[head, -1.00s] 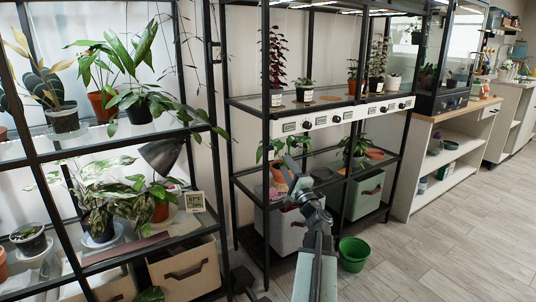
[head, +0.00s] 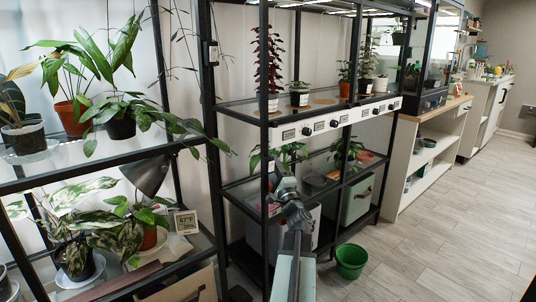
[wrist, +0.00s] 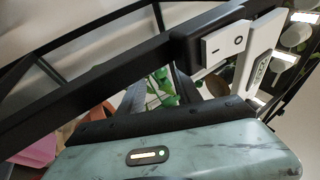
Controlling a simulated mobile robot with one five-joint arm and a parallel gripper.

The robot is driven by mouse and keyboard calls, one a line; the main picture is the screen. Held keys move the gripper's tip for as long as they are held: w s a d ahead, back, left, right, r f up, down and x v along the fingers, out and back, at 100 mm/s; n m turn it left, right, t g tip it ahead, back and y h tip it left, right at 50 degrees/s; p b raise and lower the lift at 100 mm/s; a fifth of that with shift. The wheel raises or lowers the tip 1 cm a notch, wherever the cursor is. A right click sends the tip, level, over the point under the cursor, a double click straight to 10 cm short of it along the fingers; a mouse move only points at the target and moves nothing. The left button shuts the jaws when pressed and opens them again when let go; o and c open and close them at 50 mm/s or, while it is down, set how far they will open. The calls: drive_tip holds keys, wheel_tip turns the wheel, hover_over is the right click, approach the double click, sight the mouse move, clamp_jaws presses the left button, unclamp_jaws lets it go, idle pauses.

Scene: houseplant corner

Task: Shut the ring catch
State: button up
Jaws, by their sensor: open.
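A white panel with knobs (head: 345,120) runs along the rack's shelf edge, with potted plants above. A green bucket (head: 350,261) stands on the floor right of my arm. A left rack holds plants and a temperature display (head: 186,222). The wooden floor (head: 440,220) at right is clear.

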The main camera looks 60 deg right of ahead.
drive_tip(key=p+x, duration=0.1)
drive_tip(key=x, duration=0.4)
drive_tip(key=shift+d+r+p, duration=0.15)
drive_tip(key=shift+r+p, duration=0.05)
drive_tip(key=shift+p, duration=0.2)
drive_tip(key=shift+w+d, duration=0.2)
drive_tip(key=shift+w, duration=0.05)
drive_tip(key=shift+c, duration=0.3)
